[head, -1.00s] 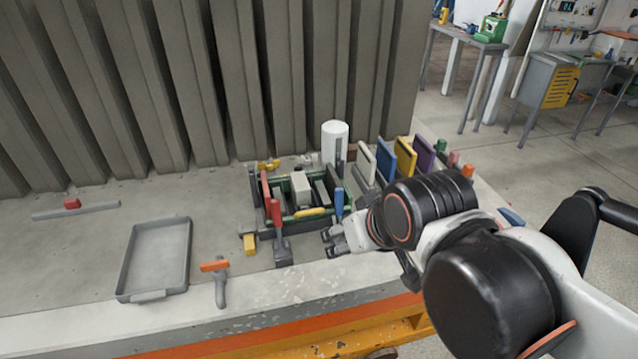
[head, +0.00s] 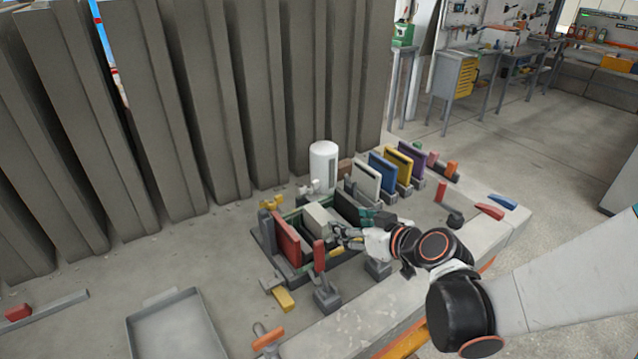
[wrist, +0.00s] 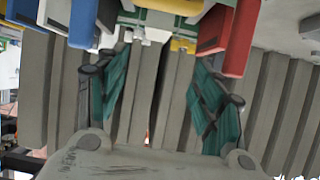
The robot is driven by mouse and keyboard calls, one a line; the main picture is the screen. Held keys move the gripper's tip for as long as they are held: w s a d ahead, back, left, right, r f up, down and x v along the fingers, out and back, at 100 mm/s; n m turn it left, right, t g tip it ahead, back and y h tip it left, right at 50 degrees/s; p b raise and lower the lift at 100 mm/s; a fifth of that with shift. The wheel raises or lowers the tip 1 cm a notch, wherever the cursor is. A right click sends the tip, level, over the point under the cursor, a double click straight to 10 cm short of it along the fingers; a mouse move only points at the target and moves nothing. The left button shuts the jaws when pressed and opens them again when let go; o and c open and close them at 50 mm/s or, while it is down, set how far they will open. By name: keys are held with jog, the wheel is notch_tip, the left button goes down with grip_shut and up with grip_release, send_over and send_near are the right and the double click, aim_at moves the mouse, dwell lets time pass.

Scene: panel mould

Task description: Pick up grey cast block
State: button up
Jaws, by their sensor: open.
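A pale grey block (head: 318,219), which looks like the grey cast block, stands in the dark green rack (head: 268,258) on the bench. A red plate (head: 287,238) is to its left and a dark plate (head: 347,207) to its right. My gripper (head: 338,240) is at the front right of the block, over the rack's near side. I cannot tell whether it touches anything. In the wrist view, my gripper's teal-padded fingers (wrist: 160,88) are spread with nothing between them. Which part at the top of that view is the block is unclear.
A red-handled tool (head: 320,258) stands upright in front of the rack, near a yellow block (head: 284,299). A white cylinder (head: 323,165) and several coloured plates (head: 383,172) stand behind and to the right. An empty grey tray (head: 175,335) is at front left. Tall grey panels (head: 210,110) close off the back.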

jog(key=shift+w+a+f, duration=0.2)
jog(key=shift+w+f, duration=0.2)
jog(key=shift+f, duration=0.15)
jog(key=shift+w+a+f+y, duration=0.3)
jog(key=shift+w, duration=0.05)
jog(key=b, duration=0.2)
send_near(321, 215)
jog(key=w+a, duration=0.1)
jog(key=w+a+f, duration=0.1)
jog(key=w+a, duration=0.1)
jog(key=shift+a, duration=0.1)
jog(key=w+f+b, duration=0.1)
jog(key=w+a+f+b, duration=0.1)
jog(key=w+f, duration=0.1)
jog(key=shift+w+a+b, duration=0.25)
jog(key=shift+w+b, duration=0.05)
jog(key=shift+b, duration=0.05)
jog(key=shift+w+a, duration=0.2)
jog(key=shift+w, duration=0.1)
jog(key=shift+r, duration=0.1)
jog(key=c, duration=1.4)
